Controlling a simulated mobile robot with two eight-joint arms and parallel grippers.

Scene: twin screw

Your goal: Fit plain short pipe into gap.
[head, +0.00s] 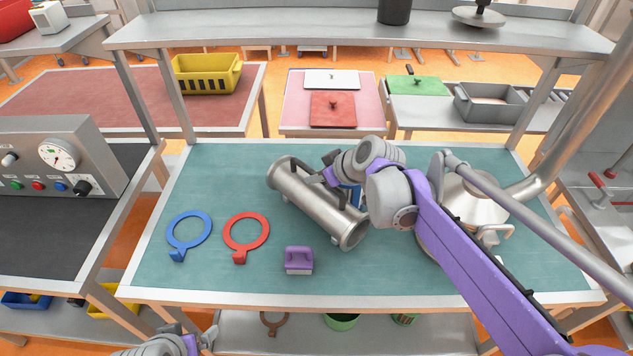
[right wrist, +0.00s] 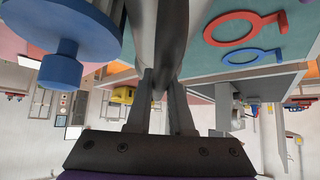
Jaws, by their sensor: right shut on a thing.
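The plain short pipe (head: 303,200), a grey metal tube with handles, slants across the middle of the teal workbench. My right gripper (head: 328,177) is at its upper side, shut on a dark handle (right wrist: 160,85), as the right wrist view shows. I cannot tell whether the pipe rests on the bench or hangs just above it. A blue part (head: 349,194) shows behind my right arm; the right wrist view shows a large blue disc with a knob (right wrist: 62,70). The gap is not clearly seen. My left gripper (head: 200,342) is partly visible at the bottom edge; its jaws are unclear.
A blue ring (head: 206,228) and a red ring (head: 265,233) with tabs lie at left, near a purple-handled block (head: 299,262). A domed metal vessel (head: 478,208) with large piping (head: 590,115) stands at right, partly behind my right arm. The bench's far-left area is clear.

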